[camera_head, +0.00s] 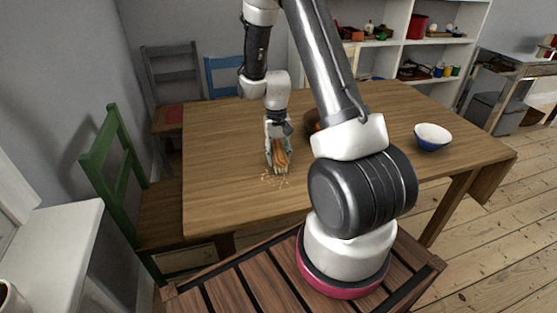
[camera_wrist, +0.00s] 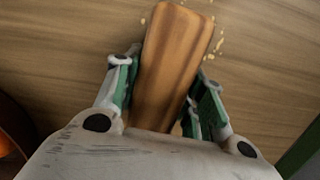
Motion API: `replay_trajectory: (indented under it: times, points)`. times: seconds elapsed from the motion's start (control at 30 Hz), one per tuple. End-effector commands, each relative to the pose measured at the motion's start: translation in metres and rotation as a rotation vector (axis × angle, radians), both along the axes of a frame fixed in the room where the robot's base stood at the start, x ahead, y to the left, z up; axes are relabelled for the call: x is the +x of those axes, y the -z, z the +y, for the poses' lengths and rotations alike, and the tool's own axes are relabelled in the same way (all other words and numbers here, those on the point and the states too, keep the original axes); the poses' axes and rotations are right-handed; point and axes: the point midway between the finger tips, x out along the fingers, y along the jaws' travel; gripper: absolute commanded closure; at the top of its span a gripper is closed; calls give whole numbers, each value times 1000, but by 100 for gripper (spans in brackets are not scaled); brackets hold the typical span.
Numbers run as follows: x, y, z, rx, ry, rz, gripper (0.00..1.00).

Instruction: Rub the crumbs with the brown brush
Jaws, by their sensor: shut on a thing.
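The brown brush (camera_head: 281,158) is held upright, tilted slightly, between the fingers of my gripper (camera_head: 278,150), its bristles low at the tabletop among the crumbs. In the wrist view the brush (camera_wrist: 172,65) shows as a brown wooden block between the two green-padded fingers (camera_wrist: 163,95), which are shut on it. The pale crumbs (camera_head: 272,180) lie scattered on the table around the foot of the brush. In the wrist view, crumbs (camera_wrist: 219,46) show on both sides of its far end. I cannot tell whether the bristles touch the wood.
The wooden table (camera_head: 225,135) is mostly bare around the crumbs. A blue and white bowl (camera_head: 432,138) stands at its right. A dark reddish bowl (camera_head: 311,122) with something orange is partly hidden behind my arm. A green chair (camera_head: 120,170) stands at the left edge.

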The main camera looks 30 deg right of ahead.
Motion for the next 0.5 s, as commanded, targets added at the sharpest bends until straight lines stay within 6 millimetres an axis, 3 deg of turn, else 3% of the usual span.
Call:
replay_trajectory:
  times: [0.5]
  points:
    - [4, -47, -2, 0, -2, -1, 86]
